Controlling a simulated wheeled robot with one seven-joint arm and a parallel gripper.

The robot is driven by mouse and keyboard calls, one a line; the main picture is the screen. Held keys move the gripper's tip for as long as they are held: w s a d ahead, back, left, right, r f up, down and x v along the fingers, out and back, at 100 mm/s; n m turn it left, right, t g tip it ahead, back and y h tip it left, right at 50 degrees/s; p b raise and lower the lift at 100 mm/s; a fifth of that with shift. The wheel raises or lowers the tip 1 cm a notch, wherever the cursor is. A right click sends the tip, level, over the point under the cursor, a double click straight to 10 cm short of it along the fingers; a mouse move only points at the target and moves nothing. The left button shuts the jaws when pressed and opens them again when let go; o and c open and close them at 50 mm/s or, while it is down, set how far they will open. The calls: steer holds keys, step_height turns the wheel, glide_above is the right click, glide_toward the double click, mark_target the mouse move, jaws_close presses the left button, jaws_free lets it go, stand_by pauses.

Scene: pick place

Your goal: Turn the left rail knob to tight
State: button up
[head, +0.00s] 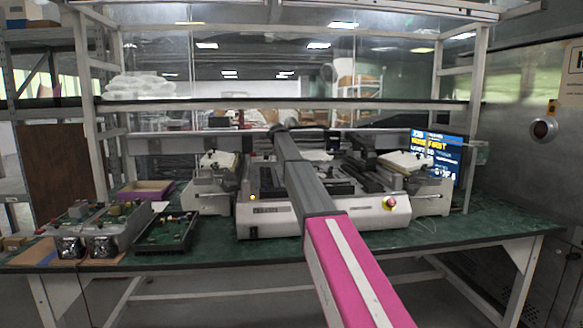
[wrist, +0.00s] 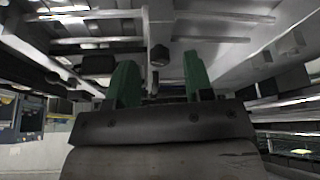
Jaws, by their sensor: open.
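A white bench machine (head: 272,222) with dark rails stands in the middle of the green table in the head view. My arm reaches over it, and my gripper cannot be made out there. In the wrist view my gripper (wrist: 161,82) has two green fingers standing wide apart with nothing held between them. A small dark knob-like part (wrist: 159,54) shows beyond the fingers, in line with the gap and apart from them. I cannot tell whether it is the left rail knob or how it is turned.
Electronic units (head: 98,232) and an open black tray (head: 165,232) sit on the green table (head: 470,228) at left. A red button (head: 390,202) is on the machine's front. A lit monitor (head: 437,155) stands at right. Pale beams and housings crowd the wrist view.

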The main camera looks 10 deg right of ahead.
steer(key=v, duration=0.9)
steer(key=shift+a+r, duration=0.15)
steer(key=shift+r, duration=0.2)
